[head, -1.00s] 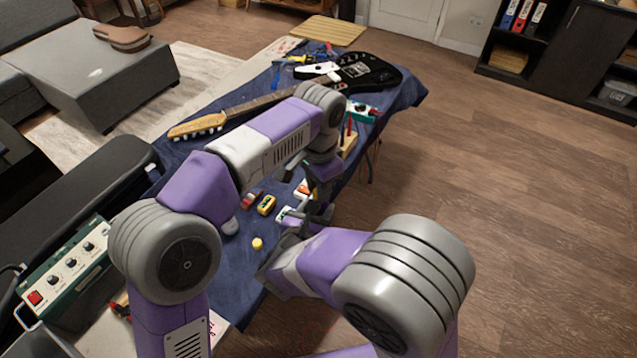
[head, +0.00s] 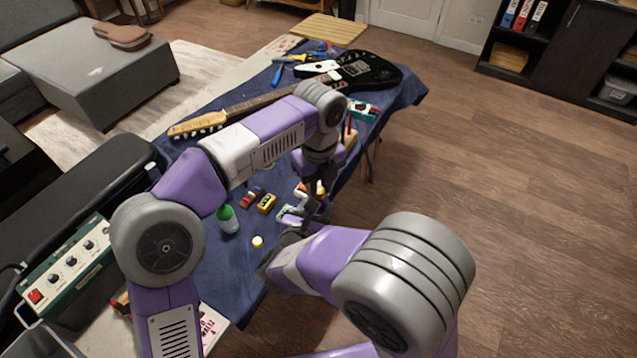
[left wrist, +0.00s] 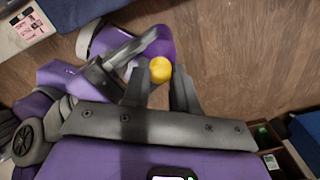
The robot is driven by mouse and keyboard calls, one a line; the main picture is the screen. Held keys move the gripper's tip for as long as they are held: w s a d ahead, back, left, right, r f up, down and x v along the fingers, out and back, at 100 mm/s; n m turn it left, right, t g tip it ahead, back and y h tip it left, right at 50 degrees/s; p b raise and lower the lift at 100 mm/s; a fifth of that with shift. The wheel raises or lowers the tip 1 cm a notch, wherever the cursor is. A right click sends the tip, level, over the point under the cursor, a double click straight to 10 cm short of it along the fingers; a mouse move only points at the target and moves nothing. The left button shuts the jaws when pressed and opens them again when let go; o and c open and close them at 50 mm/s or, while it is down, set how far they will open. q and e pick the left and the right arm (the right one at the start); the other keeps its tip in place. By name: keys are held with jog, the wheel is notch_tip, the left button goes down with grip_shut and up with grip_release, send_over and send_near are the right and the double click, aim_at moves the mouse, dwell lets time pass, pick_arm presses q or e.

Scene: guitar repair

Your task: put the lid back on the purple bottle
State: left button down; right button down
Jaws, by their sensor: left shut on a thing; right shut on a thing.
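My left gripper (left wrist: 159,76) is shut on a round yellow lid (left wrist: 160,69), which shows between its fingertips in the left wrist view. Just beyond the lid is a rounded purple shape (left wrist: 160,43), apparently the purple bottle, beside the grey fingers of my right gripper (left wrist: 128,50). I cannot tell whether lid and bottle touch. In the head view my left gripper (head: 314,204) points down close to my right gripper (head: 290,232), over the table's right edge. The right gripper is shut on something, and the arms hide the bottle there.
A green-topped bottle (head: 227,219), a small yellow piece (head: 258,242) and a yellow pedal (head: 266,204) stand on the blue cloth (head: 215,275). A guitar (head: 365,72) lies at the back. A green amplifier (head: 70,265) is at left. Floor at right is clear.

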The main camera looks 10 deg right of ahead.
pick_arm(q)
jog(key=m, duration=1.3)
jog(key=c, duration=0.9)
grip_release()
jog(key=shift+d+r, duration=0.1)
jog(key=shift+r, duration=2.15)
jog(key=shift+c, duration=0.3)
